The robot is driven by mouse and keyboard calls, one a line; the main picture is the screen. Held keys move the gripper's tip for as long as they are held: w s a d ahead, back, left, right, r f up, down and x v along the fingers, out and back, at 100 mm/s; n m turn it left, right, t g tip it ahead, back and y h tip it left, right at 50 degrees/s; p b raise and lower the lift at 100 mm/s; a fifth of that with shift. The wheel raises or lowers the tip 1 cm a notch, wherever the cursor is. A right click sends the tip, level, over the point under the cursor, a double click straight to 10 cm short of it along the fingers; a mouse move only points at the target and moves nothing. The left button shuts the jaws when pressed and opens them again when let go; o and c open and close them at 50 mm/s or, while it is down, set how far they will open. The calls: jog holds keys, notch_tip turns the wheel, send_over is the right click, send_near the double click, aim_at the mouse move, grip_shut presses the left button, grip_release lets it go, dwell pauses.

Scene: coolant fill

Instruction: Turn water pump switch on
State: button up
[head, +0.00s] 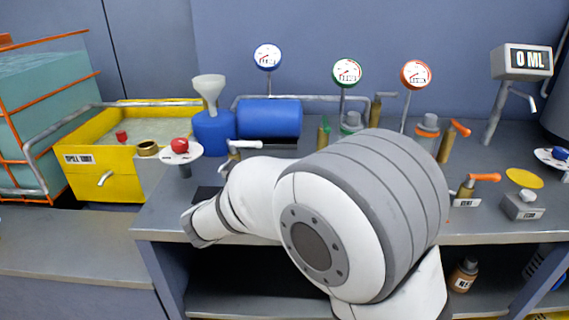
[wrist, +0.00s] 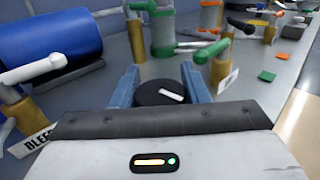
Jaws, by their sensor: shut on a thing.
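A round black knob (wrist: 150,97) with a white pointer mark sits between the two blue-grey fingers of my gripper (wrist: 160,84) in the wrist view. The fingers touch or nearly touch its left and right sides, and my gripper is shut on it. The white mark points to the right and slightly toward the camera. No label on the knob can be read, so I cannot tell by name that it is the water pump switch. In the head view my white and grey arm hides the knob and the fingers.
A brass valve with a white handle (wrist: 38,68) and a blue cylinder (wrist: 58,42) stand left of my gripper. A green-handled valve (wrist: 214,52) stands close on the right. The yellow tank (head: 105,180), funnel (head: 208,88) and several gauges line the bench.

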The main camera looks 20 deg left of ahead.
jog(key=m+g+h+p, duration=0.2)
jog(key=p, duration=0.1)
jog(key=m+g+h+p, duration=0.2)
jog(key=g+h+p, duration=0.1)
jog(key=r+m+g+h+p, duration=0.1)
jog(key=m+g+h+p, duration=0.1)
jog(key=p, duration=0.1)
jog(key=shift+s+d+m+p, duration=0.2)
jog(key=shift+d+m+p, duration=0.1)
jog(key=shift+m+p, duration=0.1)
jog(key=m+g+h+p, duration=0.1)
jog(key=m+g+p, duration=0.1)
jog(key=p, duration=0.4)
jog(key=shift+s+g+h, duration=0.15)
jog(key=shift+g+h, duration=0.25)
jog(key=shift+g, duration=0.4)
jog(key=shift+m+g+p, duration=0.3)
jog(key=shift+p, duration=0.3)
jog(key=shift+d+f+m+g+p, duration=0.1)
jog(key=shift+f+m+g+p, duration=0.2)
jog(key=shift+p, duration=0.75)
jog(key=o, duration=1)
jog(key=shift+f, duration=0.15)
jog(key=shift+c, duration=0.2)
jog(key=shift+s, duration=0.1)
